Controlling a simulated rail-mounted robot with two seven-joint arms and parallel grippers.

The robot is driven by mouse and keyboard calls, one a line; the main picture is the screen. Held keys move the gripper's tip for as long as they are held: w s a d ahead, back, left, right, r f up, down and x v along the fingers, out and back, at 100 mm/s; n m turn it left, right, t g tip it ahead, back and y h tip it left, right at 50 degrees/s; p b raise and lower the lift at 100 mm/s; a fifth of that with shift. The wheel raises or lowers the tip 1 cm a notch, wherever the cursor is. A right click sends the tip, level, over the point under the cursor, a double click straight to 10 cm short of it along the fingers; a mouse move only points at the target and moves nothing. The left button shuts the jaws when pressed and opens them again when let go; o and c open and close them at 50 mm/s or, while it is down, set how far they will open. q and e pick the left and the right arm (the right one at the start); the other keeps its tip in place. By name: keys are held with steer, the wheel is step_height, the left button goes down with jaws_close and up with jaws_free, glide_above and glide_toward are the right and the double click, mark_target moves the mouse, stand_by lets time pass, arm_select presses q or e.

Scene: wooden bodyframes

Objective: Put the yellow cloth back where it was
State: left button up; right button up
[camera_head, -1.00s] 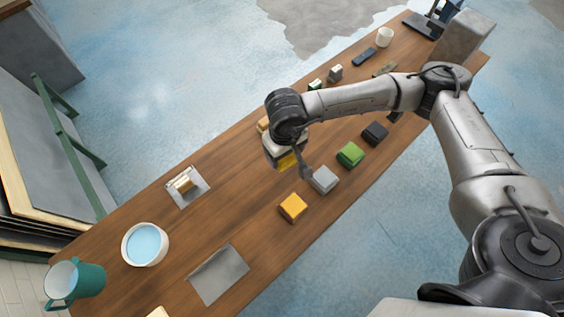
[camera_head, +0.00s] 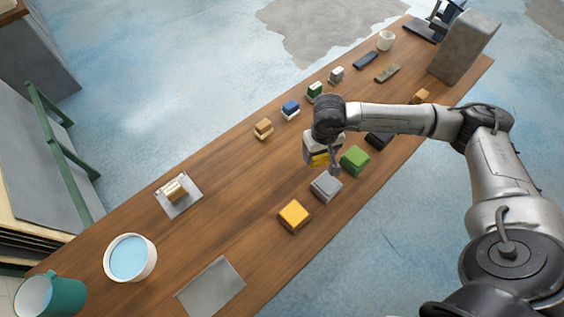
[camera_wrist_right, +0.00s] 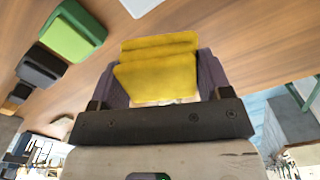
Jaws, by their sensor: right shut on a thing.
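The yellow cloth (camera_head: 320,159) is folded and held by my right gripper (camera_head: 322,165) above the table, left of the folded green cloth (camera_head: 354,160). The right wrist view shows the yellow cloth (camera_wrist_right: 158,72) pinched between both fingers. A folded grey cloth (camera_head: 326,186) lies just below and in front of the gripper. A folded orange-yellow cloth (camera_head: 294,215) lies nearer the front left. A black cloth (camera_head: 379,139) lies beyond the green one, partly hidden by my arm. My left gripper is not in view.
On the wooden table (camera_head: 235,190), several small blocks, such as a blue one (camera_head: 291,108), line the back edge. At left are a water bowl (camera_head: 130,257), a teal mug (camera_head: 62,295) and a grey sheet (camera_head: 210,288). A stone block (camera_head: 462,48) stands far right.

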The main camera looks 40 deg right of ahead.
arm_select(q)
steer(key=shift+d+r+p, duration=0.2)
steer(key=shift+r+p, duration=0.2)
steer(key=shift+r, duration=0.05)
arm_select(e)
glide_above(282, 164)
step_height(282, 164, down, 7)
steer(key=shift+r, duration=0.15)
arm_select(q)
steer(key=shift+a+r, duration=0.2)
arm_select(e)
steer(key=shift+a+f, duration=0.1)
steer(key=shift+f, duration=1.9)
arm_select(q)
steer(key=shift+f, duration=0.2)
arm_select(e)
steer(key=shift+f, duration=0.15)
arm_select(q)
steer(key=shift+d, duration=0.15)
arm_select(e)
steer(key=o, duration=0.9)
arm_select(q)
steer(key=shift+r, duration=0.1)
